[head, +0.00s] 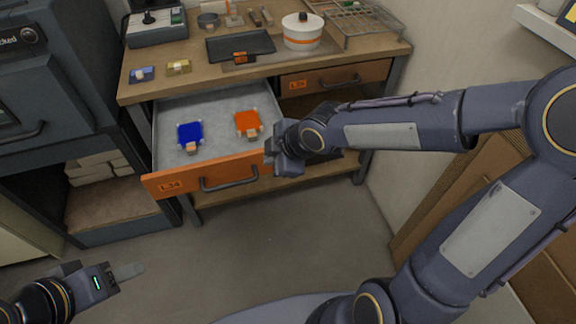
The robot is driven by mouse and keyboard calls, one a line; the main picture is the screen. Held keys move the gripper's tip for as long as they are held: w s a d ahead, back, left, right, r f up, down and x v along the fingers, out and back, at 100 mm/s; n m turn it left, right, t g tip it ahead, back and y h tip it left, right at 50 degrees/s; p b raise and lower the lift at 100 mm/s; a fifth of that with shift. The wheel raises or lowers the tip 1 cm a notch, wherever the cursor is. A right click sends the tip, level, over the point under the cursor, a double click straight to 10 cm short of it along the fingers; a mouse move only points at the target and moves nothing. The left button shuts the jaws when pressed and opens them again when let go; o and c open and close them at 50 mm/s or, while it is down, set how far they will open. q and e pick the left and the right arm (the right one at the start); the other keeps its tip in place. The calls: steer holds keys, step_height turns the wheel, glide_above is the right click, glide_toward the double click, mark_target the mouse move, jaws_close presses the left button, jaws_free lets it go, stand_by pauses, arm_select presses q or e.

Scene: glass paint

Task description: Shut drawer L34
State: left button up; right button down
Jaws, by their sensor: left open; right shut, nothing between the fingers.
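Drawer L34 (160,183) is pulled out from under the workbench. It has an orange front with an orange label and a dark bar handle (229,182). Inside its grey tray lie a blue piece (189,133) and an orange piece (248,122), each with a small tan block at its edge. My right gripper (276,157) is shut and empty at the right end of the drawer front. I cannot tell whether it touches the front. My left gripper (125,270) is open and low at the bottom left, well apart from the drawer.
The wooden workbench (140,88) carries a dark tray (238,47), a white pot (302,36) and a wire rack (360,18). A dark oven-like unit (60,70) stands left. The floor (240,245) in front is clear.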

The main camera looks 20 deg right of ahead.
mark_target(255, 174)
steer(key=shift+n, duration=0.3)
steer(key=b+x, duration=0.3)
steer(key=x, duration=0.6)
steer(key=shift+w+a+f+b, duration=0.1)
steer(key=shift+a+f+b, duration=0.1)
steer(key=shift+b, duration=0.2)
steer(key=shift+w+a+f, duration=0.25)
steer(key=shift+w+f, duration=0.1)
steer(key=shift+f, duration=0.05)
arm_select(q)
steer(key=f, duration=0.4)
steer(key=shift+d, duration=0.25)
arm_select(e)
steer(key=shift+w, duration=0.1)
